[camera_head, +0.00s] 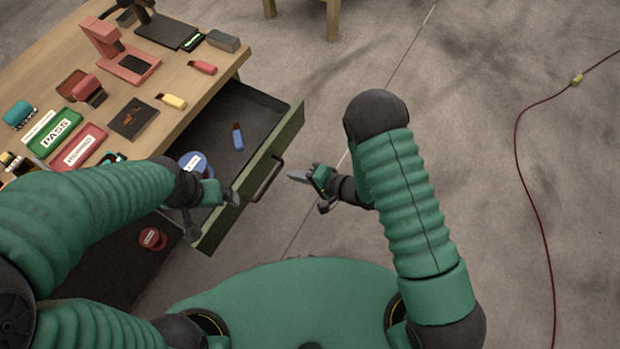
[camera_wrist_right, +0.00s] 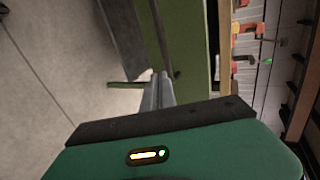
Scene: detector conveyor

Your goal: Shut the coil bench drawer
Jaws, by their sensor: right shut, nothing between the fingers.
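The coil bench drawer (camera_head: 291,135) stands pulled out from the wooden bench (camera_head: 185,110). Its green front and dark handle (camera_head: 263,180) face my right gripper. A blue marker-like item (camera_head: 238,137) and a blue round item (camera_head: 194,163) lie inside it. My right gripper (camera_head: 291,176) is shut and empty, in front of the drawer front and just right of the handle, apart from it in the head view. In the right wrist view its fingers (camera_wrist_right: 158,90) point toward the green front (camera_wrist_right: 188,50). My left gripper (camera_head: 215,202) is over the drawer's near end; its jaw state is unclear.
The bench top holds a red stand (camera_head: 130,65), a green PASS box (camera_head: 55,133), a red box (camera_head: 80,148) and several small items. A red round item (camera_head: 152,238) lies low beside the bench. A red cable (camera_head: 530,190) runs across open floor at right.

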